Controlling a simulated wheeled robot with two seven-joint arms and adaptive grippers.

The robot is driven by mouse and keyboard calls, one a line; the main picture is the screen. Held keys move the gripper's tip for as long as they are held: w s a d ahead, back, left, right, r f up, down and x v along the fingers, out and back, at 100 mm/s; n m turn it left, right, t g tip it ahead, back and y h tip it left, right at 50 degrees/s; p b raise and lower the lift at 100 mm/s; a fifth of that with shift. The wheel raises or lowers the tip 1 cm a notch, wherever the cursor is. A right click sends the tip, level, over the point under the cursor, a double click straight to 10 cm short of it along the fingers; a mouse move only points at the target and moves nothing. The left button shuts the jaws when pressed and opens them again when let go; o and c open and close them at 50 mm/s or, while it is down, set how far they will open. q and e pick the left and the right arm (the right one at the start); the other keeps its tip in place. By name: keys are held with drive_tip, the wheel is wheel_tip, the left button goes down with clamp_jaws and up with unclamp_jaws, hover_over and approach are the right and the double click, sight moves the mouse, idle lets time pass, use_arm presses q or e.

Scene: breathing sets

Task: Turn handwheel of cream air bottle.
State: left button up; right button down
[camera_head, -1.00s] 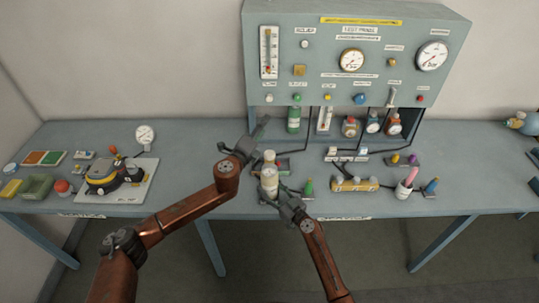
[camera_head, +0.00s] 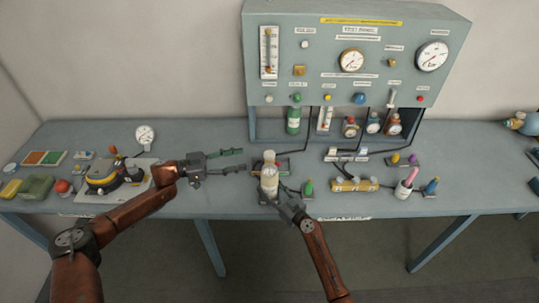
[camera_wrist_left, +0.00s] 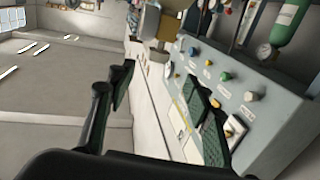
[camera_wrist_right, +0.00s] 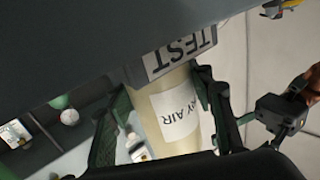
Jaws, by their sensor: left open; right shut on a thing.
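The cream air bottle (camera_head: 269,184) stands upright near the front edge of the bench, its pale top with the handwheel (camera_head: 269,156) uppermost. Fine detail of the handwheel is too small to tell. My right gripper (camera_head: 283,200) is shut on the bottle's body from the front right. In the right wrist view the bottle (camera_wrist_right: 172,105) is between its fingers, with a label reading AIR and a TEST block (camera_wrist_right: 176,54) at one end. My left gripper (camera_head: 243,161) is open and empty, left of the bottle top, fingers pointing right and apart from it. The left wrist view shows its spread fingers.
The grey test panel (camera_head: 340,80) with gauges and knobs stands behind. A yellow-black mask set on a white board (camera_head: 142,190) lies left, under my left arm.

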sight(269, 153)
use_arm(q)
drive_tip(key=x, duration=1.1)
drive_tip(key=shift+d, duration=0.45)
drive_tip(key=c, duration=1.2)
drive_tip(key=shift+f+n+t, duration=0.1)
drive_tip(key=shift+n+t, duration=0.3)
drive_tip(key=shift+t, duration=0.2)
